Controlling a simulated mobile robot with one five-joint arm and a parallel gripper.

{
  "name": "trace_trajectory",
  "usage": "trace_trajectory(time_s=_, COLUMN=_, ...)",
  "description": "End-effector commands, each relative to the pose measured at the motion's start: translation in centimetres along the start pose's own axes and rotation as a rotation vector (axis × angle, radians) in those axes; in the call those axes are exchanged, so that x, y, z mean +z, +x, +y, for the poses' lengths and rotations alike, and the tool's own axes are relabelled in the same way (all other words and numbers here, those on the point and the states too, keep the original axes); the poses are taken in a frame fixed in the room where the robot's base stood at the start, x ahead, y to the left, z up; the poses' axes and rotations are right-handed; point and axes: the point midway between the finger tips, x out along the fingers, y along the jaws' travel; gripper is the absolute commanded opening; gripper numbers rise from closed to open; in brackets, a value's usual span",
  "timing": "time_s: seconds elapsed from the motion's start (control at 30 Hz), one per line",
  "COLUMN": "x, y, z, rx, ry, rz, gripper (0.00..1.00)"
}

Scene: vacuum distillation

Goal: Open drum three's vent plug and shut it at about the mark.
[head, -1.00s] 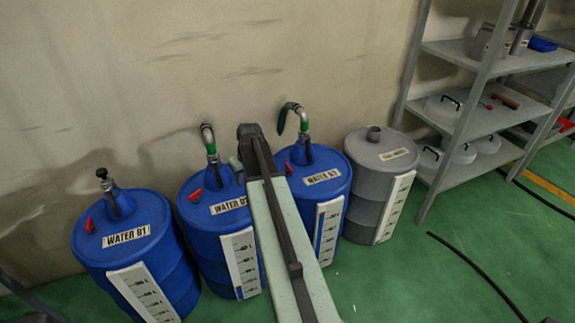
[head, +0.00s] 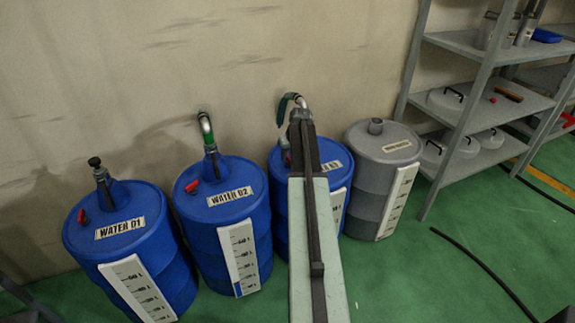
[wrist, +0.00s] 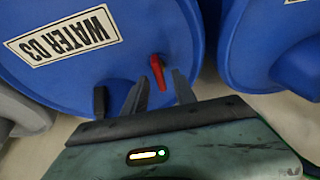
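Drum three (head: 281,222) is the blue drum with the WATER 03 label; my arm covers much of it in the head view. In the wrist view its blue top (wrist: 60,85) shows with the label (wrist: 62,35) upside down. The red vent plug (wrist: 157,72) stands on that top, and I cannot tell its setting. My gripper (wrist: 160,82) is open, its dark fingers on either side of the plug with gaps visible; contact is not clear. In the head view the plug and fingertips are hidden behind my arm. The level strip (head: 337,212) is partly covered, its mark unreadable.
Drums WATER 01 (head: 125,240) and WATER 02 (head: 225,215) stand left, a grey drum (head: 385,170) right. A curved hose (head: 283,108) rises behind drum three near my arm. Shelves (head: 480,115) stand at the right. A black hose (head: 485,272) lies on the green floor.

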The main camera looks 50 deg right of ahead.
Motion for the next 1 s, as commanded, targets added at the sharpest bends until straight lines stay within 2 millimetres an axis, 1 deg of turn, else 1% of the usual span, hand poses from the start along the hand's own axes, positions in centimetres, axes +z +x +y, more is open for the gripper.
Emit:
trace_trajectory(time_s=0.03, x=0.1, y=1.0, z=0.0, rx=0.000, ry=0.000, rz=0.000, gripper=0.33)
trace_trajectory(time_s=0.3, x=-0.1, y=0.8, z=-0.1, rx=0.000, ry=-0.001, rz=0.000, gripper=0.33)
trace_trajectory(time_s=0.37, x=-0.1, y=0.8, z=-0.1, rx=0.000, ry=-0.001, rz=0.000, gripper=0.16)
trace_trajectory(time_s=0.4, x=-0.1, y=0.8, z=-0.1, rx=-0.001, ry=-0.001, rz=0.000, gripper=0.05)
trace_trajectory(time_s=0.43, x=-0.1, y=0.8, z=-0.1, rx=-0.001, ry=-0.001, rz=0.000, gripper=0.00)
trace_trajectory(time_s=0.53, x=-0.1, y=0.8, z=-0.1, rx=-0.001, ry=-0.001, rz=0.000, gripper=0.00)
trace_trajectory(time_s=0.57, x=0.4, y=0.6, z=-1.2, rx=-0.002, ry=-0.004, rz=-0.001, gripper=0.00)
trace_trajectory(time_s=0.63, x=0.1, y=0.7, z=-0.7, rx=-0.004, ry=-0.005, rz=-0.002, gripper=0.00)
trace_trajectory(time_s=0.8, x=-0.1, y=0.8, z=-0.6, rx=-0.017, ry=-0.030, rz=-0.003, gripper=0.00)
trace_trajectory(time_s=1.0, x=-0.2, y=0.9, z=-0.6, rx=-0.055, ry=-0.120, rz=-0.003, gripper=0.00)
